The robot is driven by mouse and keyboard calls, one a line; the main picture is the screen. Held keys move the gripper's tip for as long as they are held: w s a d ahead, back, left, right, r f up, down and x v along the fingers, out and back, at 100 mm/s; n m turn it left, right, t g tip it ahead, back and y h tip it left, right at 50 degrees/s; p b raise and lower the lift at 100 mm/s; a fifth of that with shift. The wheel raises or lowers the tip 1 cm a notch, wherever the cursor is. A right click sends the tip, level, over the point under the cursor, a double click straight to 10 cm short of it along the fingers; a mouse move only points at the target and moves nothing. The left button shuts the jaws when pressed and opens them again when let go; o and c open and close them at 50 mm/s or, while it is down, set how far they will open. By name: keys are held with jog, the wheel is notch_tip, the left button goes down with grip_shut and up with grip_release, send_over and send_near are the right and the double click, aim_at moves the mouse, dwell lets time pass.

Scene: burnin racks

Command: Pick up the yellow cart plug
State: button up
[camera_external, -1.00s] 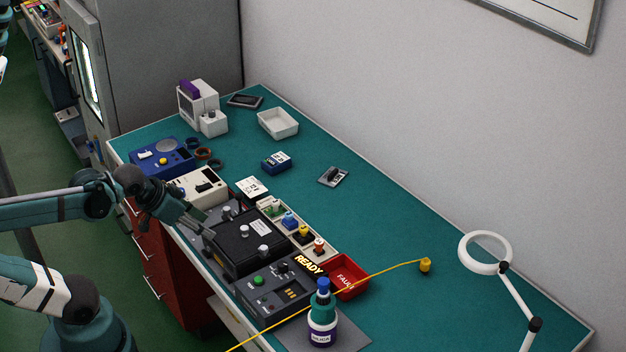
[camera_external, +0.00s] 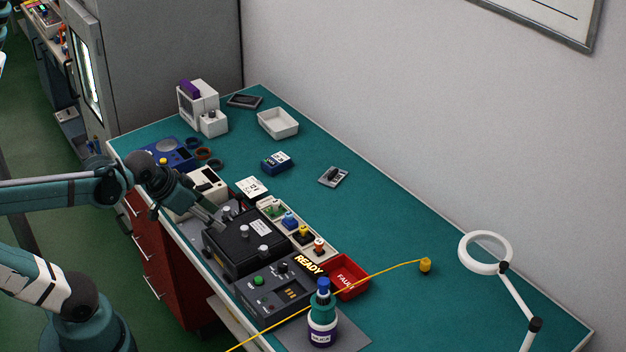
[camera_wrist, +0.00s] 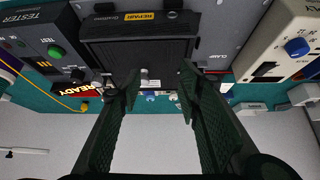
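The yellow plug (camera_external: 425,265) lies on the green bench top at the right, at the end of a thin yellow cable (camera_external: 375,275) that runs back over the red bin and the tester. In the wrist view, the small yellow plug (camera_wrist: 84,106) shows at the left with its cable. My gripper (camera_external: 218,224) is over the far left part of the black box, well away from the plug. In the wrist view, my gripper (camera_wrist: 159,80) has its two fingers apart, with nothing held between them.
The black box (camera_external: 248,242) and the tester (camera_external: 274,290) stand along the near bench edge. The red FAULT bin (camera_external: 346,277), a bottle (camera_external: 322,317) and a ring lamp (camera_external: 485,252) stand around the plug's side of the bench.

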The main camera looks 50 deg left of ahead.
jog(key=w+d+r+m+g+h+p, duration=0.1)
jog(key=w+d+r+p, duration=0.15)
jog(key=w, duration=0.35)
jog(key=w+d+r+m+p, duration=0.2)
jog(key=w+d+r, duration=0.2)
jog(key=w, duration=0.2)
jog(key=m+g+h+p, duration=0.3)
jog(key=m+p, duration=0.4)
jog(key=p, duration=0.6)
send_over(426, 261)
jog(key=s+a, duration=0.1)
jog(key=a, duration=0.2)
notch_tip(426, 261, down, 12)
jog(key=r, duration=0.1)
jog(key=shift+s+f, duration=0.1)
jog(key=shift+f, duration=0.15)
jog(key=shift+d+b, duration=0.1)
jog(key=shift+b, duration=0.2)
jog(key=shift+x, duration=1.3)
jog(key=shift+f, duration=0.1)
jog(key=shift+x, duration=2.5)
